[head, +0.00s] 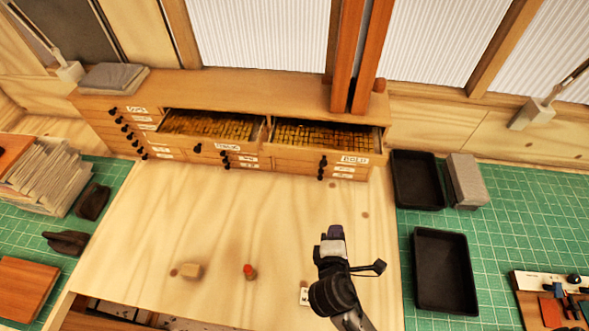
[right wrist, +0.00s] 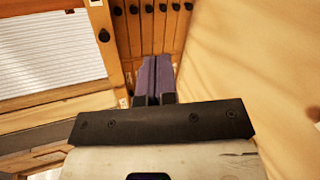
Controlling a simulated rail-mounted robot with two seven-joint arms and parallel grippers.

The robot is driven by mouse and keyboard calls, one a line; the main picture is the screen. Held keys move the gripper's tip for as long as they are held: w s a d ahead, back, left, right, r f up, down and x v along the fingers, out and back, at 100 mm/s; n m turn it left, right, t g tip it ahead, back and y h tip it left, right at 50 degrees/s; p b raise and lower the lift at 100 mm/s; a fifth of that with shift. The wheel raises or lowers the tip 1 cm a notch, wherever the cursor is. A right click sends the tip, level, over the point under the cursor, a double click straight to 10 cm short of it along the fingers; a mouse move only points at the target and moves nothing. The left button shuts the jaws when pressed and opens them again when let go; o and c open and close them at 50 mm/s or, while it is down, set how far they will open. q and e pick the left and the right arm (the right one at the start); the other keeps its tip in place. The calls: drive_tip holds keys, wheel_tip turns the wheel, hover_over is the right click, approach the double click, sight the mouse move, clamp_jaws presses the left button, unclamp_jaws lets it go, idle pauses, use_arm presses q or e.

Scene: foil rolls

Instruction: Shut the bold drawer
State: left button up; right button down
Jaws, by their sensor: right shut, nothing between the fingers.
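A wooden drawer cabinet (head: 235,88) stands along the back of the bench. Its right drawer (head: 333,150), with a white label reading BOLD, is pulled out and shows rows of small type pieces inside. The drawer to its left (head: 225,142) is also pulled out. My right gripper (head: 334,234) is over the bench, in front of and apart from the bold drawer. Its purple fingers are shut and empty in the right wrist view (right wrist: 157,80), with a cabinet's black knobs beyond them. My left gripper is not in view.
Two black trays (head: 445,271) and a grey block (head: 467,182) lie on the right green mat. The bench before the drawers is mostly clear.

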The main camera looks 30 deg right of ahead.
wheel_tip(320, 180, up, 4)
drive_tip(key=w+a+n+t+h, duration=0.1)
drive_tip(key=w+n+t, duration=0.15)
drive_tip(key=n, duration=0.75)
drive_tip(key=n+t+p, duration=0.2)
drive_tip(key=n+p, duration=0.1)
drive_tip(key=n, duration=0.3)
approach(325, 165)
drive_tip(key=x, duration=0.6)
drive_tip(key=shift+r, duration=0.1)
drive_tip(key=shift+x, duration=0.8)
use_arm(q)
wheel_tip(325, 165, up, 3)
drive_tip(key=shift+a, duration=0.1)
